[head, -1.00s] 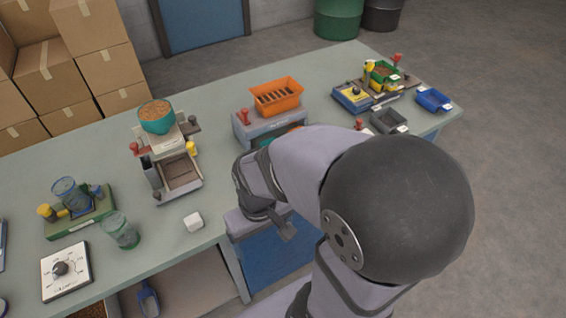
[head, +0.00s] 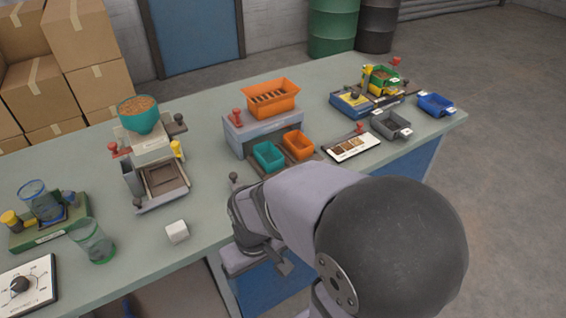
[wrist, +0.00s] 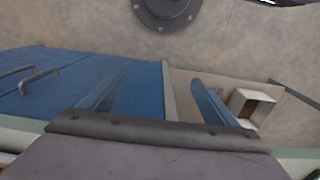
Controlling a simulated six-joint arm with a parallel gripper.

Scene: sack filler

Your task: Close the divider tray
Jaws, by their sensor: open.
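A grey dispenser (head: 262,133) with a slotted orange hopper (head: 270,99) stands mid-table. At its front a low brown tray (head: 307,157) sticks out, with a teal bin (head: 268,155) and an orange bin (head: 298,145) on it. I take this as the divider tray; its near side is partly behind my arm. A dark knob (head: 234,177) stands at its left front. My gripper (head: 283,268) is at the table's front edge, nearer than the tray and apart from it. In the wrist view my gripper (wrist: 155,95) is open and empty, over blue cabinet doors (wrist: 60,80).
Left of the dispenser stand another dispenser (head: 150,150) with a teal bowl and a white cube (head: 177,231). A small box (wrist: 250,107) shows in the wrist view.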

